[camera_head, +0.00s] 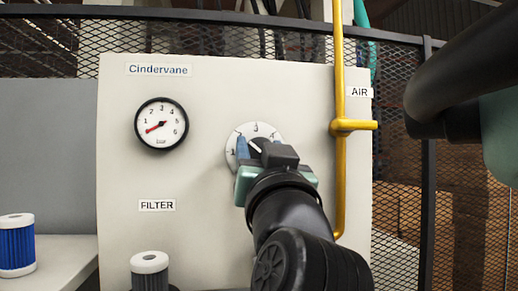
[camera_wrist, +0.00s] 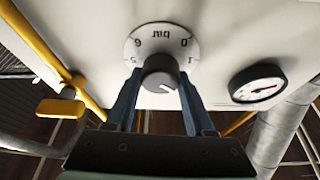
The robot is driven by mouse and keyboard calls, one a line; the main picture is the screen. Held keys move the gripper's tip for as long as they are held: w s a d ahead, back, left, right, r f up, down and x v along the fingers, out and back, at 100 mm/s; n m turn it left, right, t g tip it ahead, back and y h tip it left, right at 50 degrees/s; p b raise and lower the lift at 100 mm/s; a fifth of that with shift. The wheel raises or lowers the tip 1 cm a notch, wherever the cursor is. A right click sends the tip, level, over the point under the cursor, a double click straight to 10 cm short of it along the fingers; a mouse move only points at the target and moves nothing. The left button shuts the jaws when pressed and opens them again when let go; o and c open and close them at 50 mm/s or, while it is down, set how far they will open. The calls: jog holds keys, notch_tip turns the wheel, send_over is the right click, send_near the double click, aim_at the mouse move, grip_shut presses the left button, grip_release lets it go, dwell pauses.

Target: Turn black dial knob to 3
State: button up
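The black dial knob (camera_wrist: 160,72) sits on a round white numbered dial (camera_head: 233,139) on the pale panel. In the head view my gripper hides most of the knob and the lower dial. The knob's white pointer line slants up and left there; the digit 3 shows at the top of the dial. In the wrist view the dial is upside down and the pointer slants down and right. My gripper (camera_wrist: 160,90) has one blue finger on each side of the knob, very close to it. I cannot tell whether the fingers touch it.
A yellow pipe with a handle (camera_head: 353,125) runs down the panel's right side. A blue filter (camera_head: 16,246) stands on a ledge at left, and a grey filter (camera_head: 150,270) is below the FILTER label.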

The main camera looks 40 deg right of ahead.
grip_shut()
jog(key=shift+m, duration=0.4)
jog(key=m+g+h, duration=0.1)
jog(key=m, duration=0.2)
jog(key=m+g+h, duration=0.1)
jog(key=m, duration=0.2)
jog(key=shift+g, duration=0.3)
jog(key=m+g, duration=0.1)
jog(key=m, duration=0.2)
jog(key=m+g+h, duration=0.1)
jog(key=m, duration=0.2)
jog(key=shift+f+g, duration=0.1)
jog(key=shift+g, duration=0.3)
jog(key=shift+m+p, duration=0.3)
jog(key=shift+m, duration=0.1)
jog(key=o, duration=0.6)
grip_release()
jog(key=shift+d, duration=0.1)
jog(key=shift+o, duration=0.2)
